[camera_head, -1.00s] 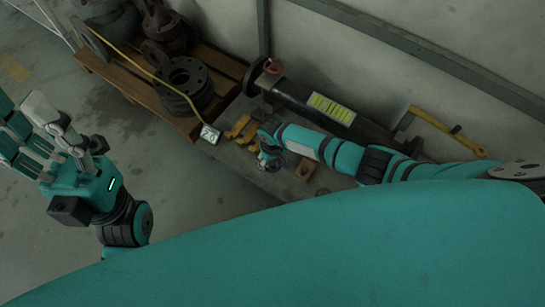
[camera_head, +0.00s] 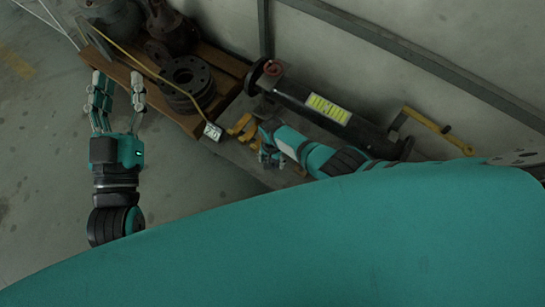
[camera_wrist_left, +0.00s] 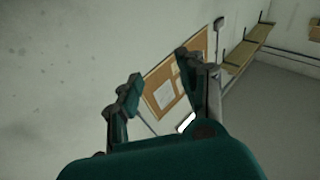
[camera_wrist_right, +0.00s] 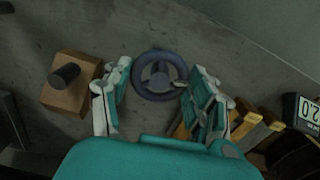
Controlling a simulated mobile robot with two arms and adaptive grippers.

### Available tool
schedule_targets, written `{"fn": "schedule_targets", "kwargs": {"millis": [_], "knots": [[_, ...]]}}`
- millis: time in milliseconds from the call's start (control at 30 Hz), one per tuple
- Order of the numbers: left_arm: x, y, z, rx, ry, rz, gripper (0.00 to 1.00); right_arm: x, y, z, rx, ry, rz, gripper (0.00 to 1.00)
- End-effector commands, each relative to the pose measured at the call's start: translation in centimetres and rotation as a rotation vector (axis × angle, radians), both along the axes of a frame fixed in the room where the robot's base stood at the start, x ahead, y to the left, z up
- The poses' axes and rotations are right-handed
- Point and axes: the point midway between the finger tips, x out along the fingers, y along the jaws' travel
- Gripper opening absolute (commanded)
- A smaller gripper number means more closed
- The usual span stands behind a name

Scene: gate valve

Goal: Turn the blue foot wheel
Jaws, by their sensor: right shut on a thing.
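The blue foot wheel (camera_wrist_right: 160,76) shows in the right wrist view as a dark blue ring with spokes, low over the grey bench top. My left gripper (camera_head: 118,85) is open and empty at the left, in front of the pallet. In the left wrist view my left gripper (camera_wrist_left: 157,70) has its fingers apart, with nothing between them.
A wooden block with a dark peg (camera_wrist_right: 72,82) stands left of the wheel. Yellow pieces (camera_head: 240,126) and a small display (camera_head: 212,131) lie nearby. A black flanged pipe (camera_head: 330,112) runs behind. A wooden pallet (camera_head: 170,105) holds metal parts. A yellow-handled tool (camera_head: 435,128) lies right.

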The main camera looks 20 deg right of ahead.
Motion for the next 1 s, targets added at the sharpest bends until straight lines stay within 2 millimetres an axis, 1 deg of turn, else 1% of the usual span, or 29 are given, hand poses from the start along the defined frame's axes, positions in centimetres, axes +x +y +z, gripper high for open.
{"fn": "schedule_targets", "kwargs": {"millis": [200, 500, 700, 1000], "knots": [[0.3, 0.2, -1.7, 0.027, 0.100, 0.005, 0.40, 0.0, -0.1, 0.1, -0.002, 0.002, -0.190, 0.27], [0.5, 0.3, -2.9, 0.045, 0.167, 0.010, 0.40, 0.0, -0.1, 0.0, -0.003, 0.001, -0.375, 0.27], [0.5, 0.3, -3.2, 0.049, 0.184, 0.011, 0.40, 0.0, -0.2, 0.0, -0.005, 0.001, -0.439, 0.27], [0.5, 0.4, -3.4, 0.051, 0.193, 0.011, 0.40, 0.0, -0.3, 0.0, -0.005, -0.001, -0.466, 0.27]]}}
